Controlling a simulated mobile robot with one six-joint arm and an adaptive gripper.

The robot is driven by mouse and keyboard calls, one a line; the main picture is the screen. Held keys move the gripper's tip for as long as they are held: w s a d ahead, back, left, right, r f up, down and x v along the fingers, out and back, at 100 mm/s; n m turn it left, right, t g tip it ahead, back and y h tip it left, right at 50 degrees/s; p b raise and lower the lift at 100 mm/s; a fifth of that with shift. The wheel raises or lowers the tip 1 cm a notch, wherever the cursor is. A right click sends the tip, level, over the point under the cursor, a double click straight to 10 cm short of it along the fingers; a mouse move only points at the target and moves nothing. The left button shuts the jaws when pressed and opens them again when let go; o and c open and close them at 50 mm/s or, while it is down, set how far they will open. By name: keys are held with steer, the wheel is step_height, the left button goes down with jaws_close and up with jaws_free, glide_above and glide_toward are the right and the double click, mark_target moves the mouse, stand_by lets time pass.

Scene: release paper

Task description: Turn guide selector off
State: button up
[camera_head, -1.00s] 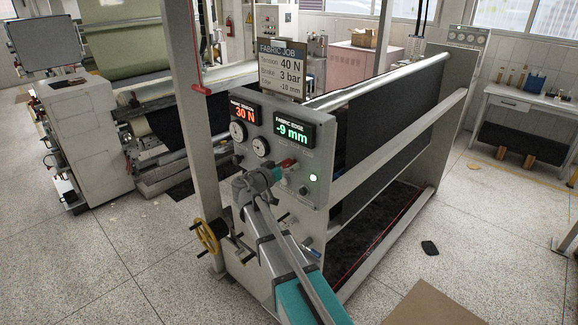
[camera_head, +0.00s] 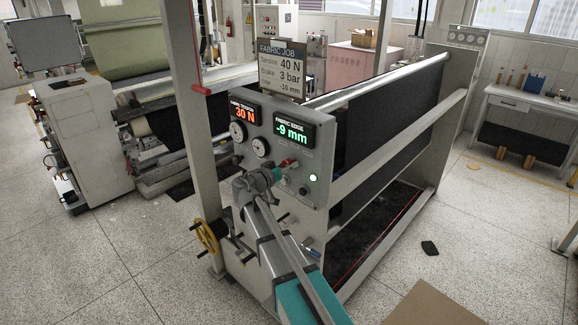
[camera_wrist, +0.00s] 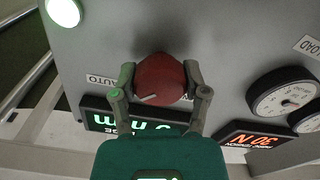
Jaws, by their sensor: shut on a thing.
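The guide selector is a red knob (camera_wrist: 163,72) on a grey control panel (camera_wrist: 222,45), with a small white pointer line on its face. An "AUTO" label (camera_wrist: 101,80) sits beside it in the wrist view. My gripper (camera_wrist: 160,86) has one finger on each side of the knob, shut on it. In the head view, my gripper (camera_head: 279,173) reaches the panel from below, and the red selector (camera_head: 289,163) shows just beyond it. Any "off" label is not readable.
The panel has a tension display (camera_head: 245,113) reading 30 N, a fabric edge display (camera_head: 294,130) reading -9 mm, two dial gauges and a lit green lamp (camera_head: 313,177). A job sign (camera_head: 281,68) stands above. A yellow handwheel (camera_head: 207,237) is at lower left.

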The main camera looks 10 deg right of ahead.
steer(key=n, duration=0.8)
steer(key=shift+n, duration=0.3)
stand_by(0.3)
steer(key=o, duration=1.1)
steer(key=shift+o, duration=0.2)
steer(key=shift+a, duration=0.1)
steer(key=v, duration=1.1)
steer(key=shift+s+a, duration=0.2)
steer(key=shift+a, duration=0.15)
